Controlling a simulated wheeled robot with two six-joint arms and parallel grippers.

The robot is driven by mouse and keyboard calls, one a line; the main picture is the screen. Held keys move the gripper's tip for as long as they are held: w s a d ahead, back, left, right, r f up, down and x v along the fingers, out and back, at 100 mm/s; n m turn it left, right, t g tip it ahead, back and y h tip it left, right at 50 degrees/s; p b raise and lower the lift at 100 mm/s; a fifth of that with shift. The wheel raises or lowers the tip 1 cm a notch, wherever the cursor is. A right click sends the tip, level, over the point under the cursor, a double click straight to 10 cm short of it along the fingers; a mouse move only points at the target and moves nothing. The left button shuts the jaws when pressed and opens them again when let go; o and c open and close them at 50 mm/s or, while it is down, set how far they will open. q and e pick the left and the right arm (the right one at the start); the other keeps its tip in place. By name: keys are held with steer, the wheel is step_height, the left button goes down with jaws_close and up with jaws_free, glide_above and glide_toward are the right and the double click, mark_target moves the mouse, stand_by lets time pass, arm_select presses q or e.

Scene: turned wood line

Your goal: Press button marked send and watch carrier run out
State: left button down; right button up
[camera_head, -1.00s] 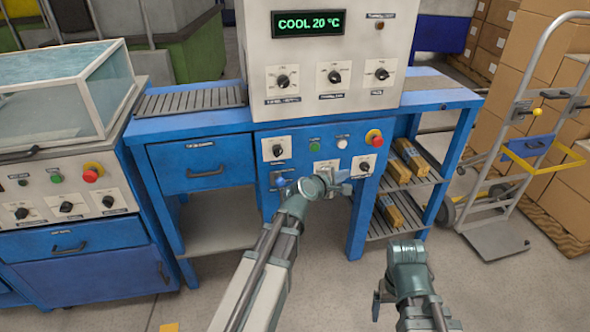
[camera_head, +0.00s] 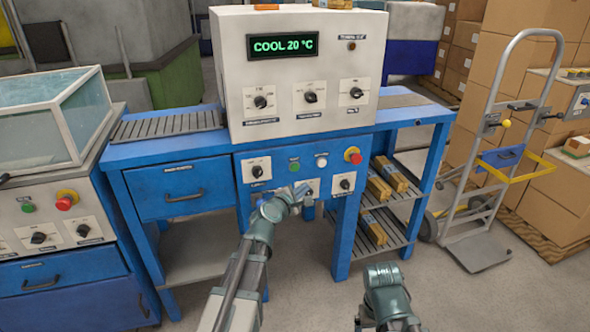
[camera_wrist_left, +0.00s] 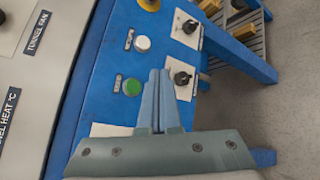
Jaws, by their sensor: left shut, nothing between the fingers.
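The blue control panel carries a green button (camera_head: 294,166) and a white button (camera_head: 321,162), side by side. The green button (camera_wrist_left: 131,87) and white button (camera_wrist_left: 142,43) also show in the left wrist view. Small labels sit beside them, too blurred to read, so I cannot tell which is marked send. My left gripper (camera_head: 304,192) is shut and empty, just below the two buttons in the head view. In the wrist view its closed fingertips (camera_wrist_left: 159,72) appear right of the green button, apart from it in the picture. My right gripper sits low right, its jaws unclear. No carrier is identifiable.
A red emergency knob (camera_head: 353,155) and black rotary knobs (camera_head: 344,184) are near the buttons. The display (camera_head: 283,46) reads COOL 20 °C. A slatted roller section (camera_head: 170,124) lies left of the machine housing. A hand truck (camera_head: 480,190) stands right. Floor in front is clear.

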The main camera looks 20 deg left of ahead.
mark_target(295, 167)
arm_select(q)
steer(key=w+a, duration=0.1)
steer(key=w, duration=0.1)
steer(key=w+a, duration=0.3)
steer(key=w, duration=0.1)
steer(key=shift+w+a, duration=0.25)
steer(key=shift+w, duration=0.1)
stand_by(1.8)
steer(key=shift+w+a, duration=0.2)
steer(key=shift+w, duration=0.15)
